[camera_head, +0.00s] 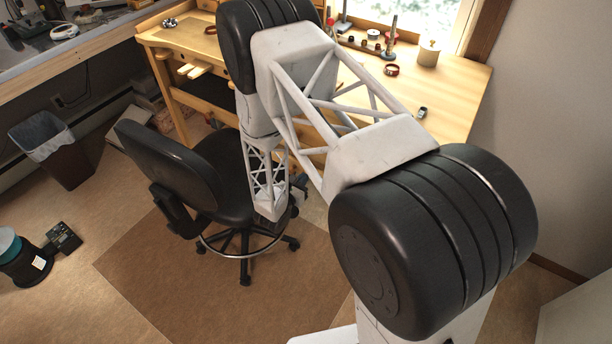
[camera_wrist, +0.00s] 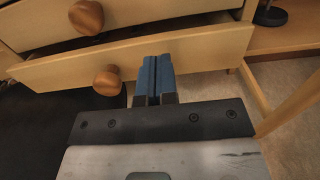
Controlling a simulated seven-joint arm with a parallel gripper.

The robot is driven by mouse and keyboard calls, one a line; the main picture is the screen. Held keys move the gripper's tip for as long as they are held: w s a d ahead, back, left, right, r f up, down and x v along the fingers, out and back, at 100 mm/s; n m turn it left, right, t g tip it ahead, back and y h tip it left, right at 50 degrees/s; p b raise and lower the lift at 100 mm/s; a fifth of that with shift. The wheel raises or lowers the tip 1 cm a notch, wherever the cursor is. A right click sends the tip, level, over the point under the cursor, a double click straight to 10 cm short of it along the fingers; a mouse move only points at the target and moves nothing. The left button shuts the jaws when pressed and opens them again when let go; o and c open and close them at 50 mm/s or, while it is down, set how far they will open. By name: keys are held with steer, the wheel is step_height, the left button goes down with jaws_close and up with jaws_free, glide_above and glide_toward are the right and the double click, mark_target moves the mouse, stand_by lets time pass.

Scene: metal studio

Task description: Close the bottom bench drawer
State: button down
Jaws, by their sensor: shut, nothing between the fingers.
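In the wrist view, the bottom drawer (camera_wrist: 205,52) has a pale wooden front with a round wooden knob (camera_wrist: 107,82). A dark gap above its front shows it standing out from the bench. The drawer above it (camera_wrist: 150,8) has a similar knob (camera_wrist: 87,17). My gripper (camera_wrist: 157,62) is shut and empty, its blue fingertips side by side at the bottom drawer's front, right of the knob. I cannot tell whether they touch it. In the head view, my arm hides the drawers of the wooden bench (camera_head: 455,95), and the fingers cannot be made out.
A black swivel chair (camera_head: 165,165) stands in front of the bench, close to my forearm. Small tools and a round container (camera_head: 429,53) are on the benchtop. A waste bin (camera_head: 65,160) stands at left.

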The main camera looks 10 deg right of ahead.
mark_target(289, 172)
steer(key=v, duration=1.1)
steer(key=shift+r, duration=0.1)
steer(key=c, duration=1.5)
jaws_free()
steer(key=shift+w, duration=0.25)
steer(key=o, duration=0.7)
steer(key=w, duration=0.2)
steer(key=w+f, duration=0.1)
steer(key=w, duration=0.2)
steer(key=w+a+f, duration=0.1)
steer(key=w, duration=0.2)
steer(key=shift+w, duration=0.2)
steer(key=shift+o, duration=0.2)
steer(key=shift+w+d, duration=0.1)
steer(key=shift+x, duration=3.75)
